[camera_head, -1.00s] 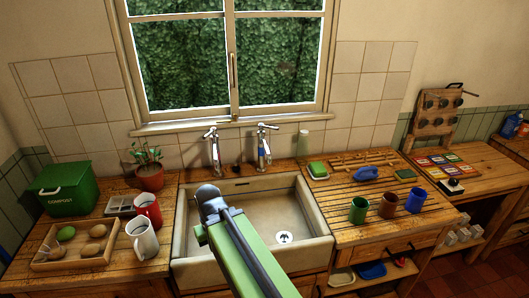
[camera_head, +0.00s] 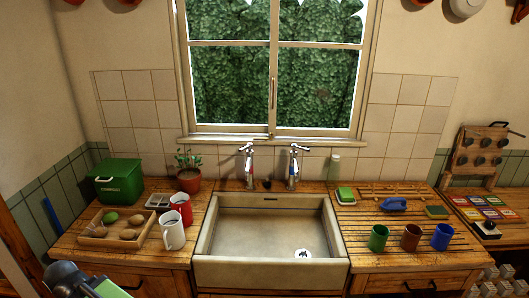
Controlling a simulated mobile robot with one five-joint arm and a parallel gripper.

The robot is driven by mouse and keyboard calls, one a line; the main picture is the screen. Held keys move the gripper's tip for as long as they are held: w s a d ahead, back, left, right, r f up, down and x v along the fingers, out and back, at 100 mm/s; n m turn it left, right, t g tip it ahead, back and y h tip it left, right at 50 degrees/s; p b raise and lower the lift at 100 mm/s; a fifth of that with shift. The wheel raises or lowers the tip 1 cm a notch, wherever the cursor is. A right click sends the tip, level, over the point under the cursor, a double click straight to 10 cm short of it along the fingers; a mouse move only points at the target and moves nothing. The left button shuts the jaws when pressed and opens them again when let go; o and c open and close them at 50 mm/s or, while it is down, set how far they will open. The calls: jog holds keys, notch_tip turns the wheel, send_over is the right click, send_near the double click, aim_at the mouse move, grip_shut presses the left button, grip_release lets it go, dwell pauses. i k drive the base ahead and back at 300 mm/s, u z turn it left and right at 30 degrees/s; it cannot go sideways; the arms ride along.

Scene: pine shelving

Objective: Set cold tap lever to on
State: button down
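Two chrome taps stand behind the white sink (camera_head: 228,273), below the window. The right tap (camera_head: 293,168) shows a blue mark and looks like the cold one. The left tap (camera_head: 249,166) shows a small red mark. The cold tap's lever is at its top, too small to tell its exact position. No water stream shows under either tap. Only a green and dark part of my arm shows at the bottom left, well apart from the taps. My gripper's fingers do not show.
Left of the sink are a red mug (camera_head: 181,207), a white mug (camera_head: 172,232), a potted plant (camera_head: 188,180), a wooden tray (camera_head: 92,231) and a green compost bin (camera_head: 117,181). Right are a green sponge (camera_head: 345,193) and three cups. The space above the sink is clear.

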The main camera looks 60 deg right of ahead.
aim_at(294, 145)
jog(key=u, duration=0.3)
jog(key=k, duration=1.6)
jog(key=z, duration=0.95)
jog(key=i, duration=0.9)
jog(key=z, duration=0.05)
